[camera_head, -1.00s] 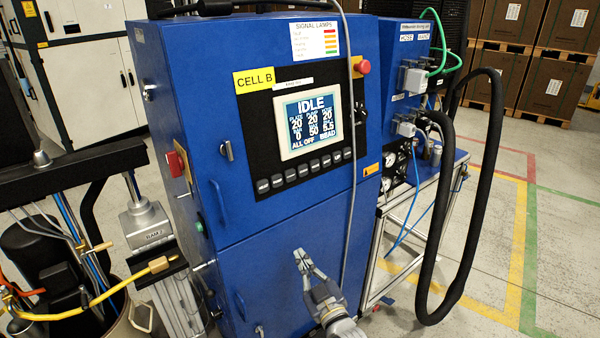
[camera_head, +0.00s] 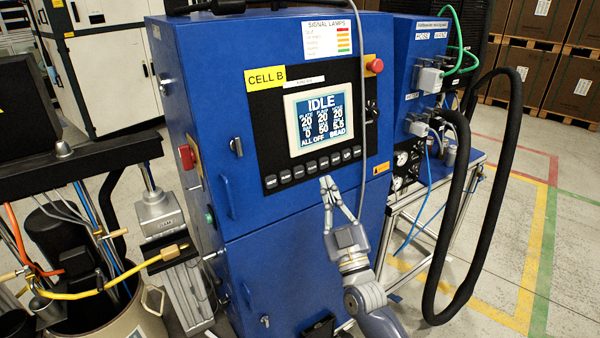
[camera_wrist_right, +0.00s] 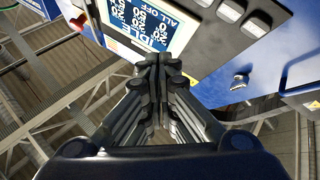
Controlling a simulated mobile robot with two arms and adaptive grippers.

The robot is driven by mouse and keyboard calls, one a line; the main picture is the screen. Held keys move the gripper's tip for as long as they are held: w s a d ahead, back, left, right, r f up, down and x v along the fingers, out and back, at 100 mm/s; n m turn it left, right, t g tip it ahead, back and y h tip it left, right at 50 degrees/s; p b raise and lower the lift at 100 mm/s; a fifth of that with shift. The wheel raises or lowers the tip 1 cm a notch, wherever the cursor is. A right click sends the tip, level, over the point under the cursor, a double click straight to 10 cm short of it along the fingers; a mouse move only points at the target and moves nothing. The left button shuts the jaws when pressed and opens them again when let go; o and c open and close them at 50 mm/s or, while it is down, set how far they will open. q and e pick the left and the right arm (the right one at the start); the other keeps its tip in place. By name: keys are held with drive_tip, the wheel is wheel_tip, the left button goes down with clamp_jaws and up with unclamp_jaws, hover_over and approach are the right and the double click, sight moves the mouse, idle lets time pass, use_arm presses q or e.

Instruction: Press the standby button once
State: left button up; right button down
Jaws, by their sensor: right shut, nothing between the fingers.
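A row of several grey buttons (camera_head: 311,167) runs along the black panel below the screen of the blue cabinet. Their labels are too small to read, so I cannot tell which is the standby button. Part of the row shows in the wrist view (camera_wrist_right: 230,11). The screen (camera_head: 321,121) reads IDLE and ALL OFF. My right gripper (camera_head: 327,183) is shut and empty, its tips pointing up just below the middle of the button row. In the wrist view its closed fingertips (camera_wrist_right: 152,60) overlap the panel edge; contact is not visible. My left gripper is not in view.
A red knob (camera_head: 374,65) sits at the panel's upper right and a red switch (camera_head: 187,157) on the cabinet's left side. A grey cable hangs down the cabinet front, right of the screen. A black hose (camera_head: 500,180) loops at the right.

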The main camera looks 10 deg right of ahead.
sight(299, 172)
drive_tip(key=shift+w, duration=0.1)
drive_tip(key=shift+w+a+f+b, duration=0.25)
drive_tip(key=shift+w+a+b, duration=0.25)
drive_tip(key=shift+w+b, duration=0.65)
drive_tip(key=shift+w+a+f+b, duration=0.3)
drive_tip(key=shift+w+a+b, duration=0.35)
drive_tip(key=shift+w, duration=0.85)
drive_tip(key=shift+w+a+f+b, duration=0.25)
drive_tip(key=shift+w+a+b, duration=0.1)
drive_tip(key=shift+w+b, duration=0.85)
drive_tip(key=shift+w, duration=0.1)
drive_tip(key=shift+w, duration=0.1)
drive_tip(key=shift+w+a+f, duration=0.1)
drive_tip(key=shift+w+a, duration=0.05)
drive_tip(key=shift+w, duration=0.15)
